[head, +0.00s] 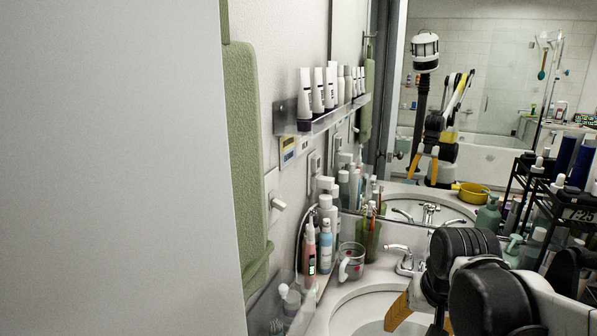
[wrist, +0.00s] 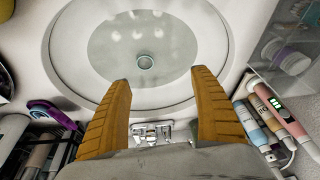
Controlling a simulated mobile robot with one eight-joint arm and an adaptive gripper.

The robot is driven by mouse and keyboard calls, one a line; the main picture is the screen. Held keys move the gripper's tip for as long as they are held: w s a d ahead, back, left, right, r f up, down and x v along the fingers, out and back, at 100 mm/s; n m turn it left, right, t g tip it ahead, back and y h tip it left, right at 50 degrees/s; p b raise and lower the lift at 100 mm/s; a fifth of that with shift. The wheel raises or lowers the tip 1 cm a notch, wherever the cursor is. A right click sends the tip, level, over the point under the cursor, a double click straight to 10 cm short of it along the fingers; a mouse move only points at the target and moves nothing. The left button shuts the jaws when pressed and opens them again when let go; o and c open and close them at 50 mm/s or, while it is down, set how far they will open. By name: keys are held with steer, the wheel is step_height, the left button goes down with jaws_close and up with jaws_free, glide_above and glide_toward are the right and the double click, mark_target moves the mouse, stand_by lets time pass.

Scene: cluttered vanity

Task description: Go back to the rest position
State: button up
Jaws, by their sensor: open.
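My gripper (wrist: 161,78) is open and empty in the wrist view, with its two ribbed orange fingers spread apart. It is over the sink basin (wrist: 100,50), and the drain (wrist: 146,62) shows beyond the fingertips. The faucet (wrist: 150,131) shows between the fingers. In the head view, my black and white arm reaches in at the lower right, over the sink. One orange finger (head: 398,312) shows there; the rest of the gripper is mostly hidden behind the arm.
Bottles (head: 326,243) and a clear cup (head: 351,262) crowd the counter left of the sink. A wall shelf (head: 330,120) holds several white tubes. A black rack (head: 535,190) with bottles stands at right. A mirror reflects me. A plain pale panel (head: 110,170) fills the left.

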steer(key=s+a+r+n+t, duration=0.1)
steer(key=s+a+n+t, duration=0.1)
steer(key=s, duration=0.7)
steer(key=shift+s+a+n+t, duration=0.2)
steer(key=shift+a+n+t, duration=0.2)
steer(key=shift+a+t, duration=0.5)
steer(key=shift+a+r, duration=0.1)
steer(key=shift+a, duration=0.1)
stand_by(0.7)
